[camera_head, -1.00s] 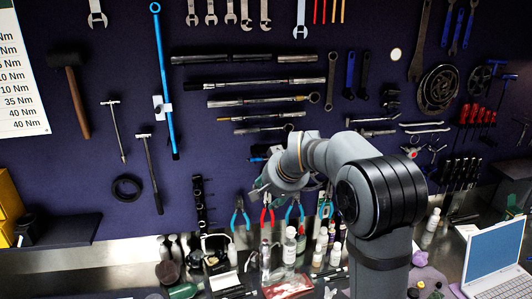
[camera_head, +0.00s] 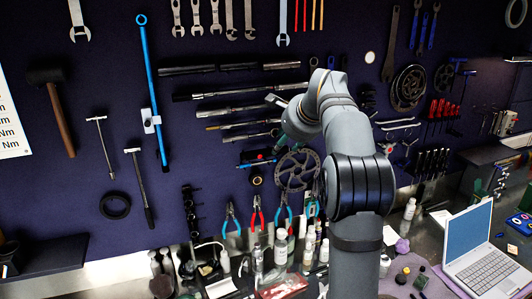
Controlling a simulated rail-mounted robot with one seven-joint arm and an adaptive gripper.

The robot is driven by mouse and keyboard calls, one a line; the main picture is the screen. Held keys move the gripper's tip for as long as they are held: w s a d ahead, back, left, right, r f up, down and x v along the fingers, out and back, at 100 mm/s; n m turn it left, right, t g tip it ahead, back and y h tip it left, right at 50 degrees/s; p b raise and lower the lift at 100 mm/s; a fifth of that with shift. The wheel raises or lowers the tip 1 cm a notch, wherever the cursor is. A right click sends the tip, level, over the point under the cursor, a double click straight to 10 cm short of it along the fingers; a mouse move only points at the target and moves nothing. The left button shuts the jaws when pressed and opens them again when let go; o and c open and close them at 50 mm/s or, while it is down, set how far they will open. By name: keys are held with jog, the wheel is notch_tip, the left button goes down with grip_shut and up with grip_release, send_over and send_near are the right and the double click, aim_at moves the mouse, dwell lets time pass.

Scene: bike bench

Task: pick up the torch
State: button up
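I cannot pick out the torch with certainty in the head view. Dark cylindrical bars (camera_head: 187,70) hang in a row high on the tool wall, but they are too small to name surely. My gripper (camera_head: 277,123) is at the end of my raised arm, in front of the wall near the long silver tools (camera_head: 238,88). Its fingers are small and partly merge with the tools behind, so I cannot tell whether they are open or shut. I see nothing clearly held.
Pliers (camera_head: 257,212) and a chainring (camera_head: 297,170) hang below my gripper. Bottles (camera_head: 281,248) crowd the bench under them. An open laptop (camera_head: 484,258) stands at the right. A blue long-handled tool (camera_head: 152,90) and a mallet (camera_head: 59,115) hang at the left.

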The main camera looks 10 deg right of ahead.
aim_at(265, 153)
jog(key=a+p+x, duration=0.1)
jog(key=p+x, duration=0.2)
jog(key=x, duration=0.4)
jog(key=shift+f, duration=0.3)
jog(key=shift+w, duration=0.1)
jog(key=shift+c, duration=0.8)
jog(key=c, duration=0.9)
jog(key=shift+r+b, duration=0.15)
jog(key=shift+b, duration=0.35)
grip_shut()
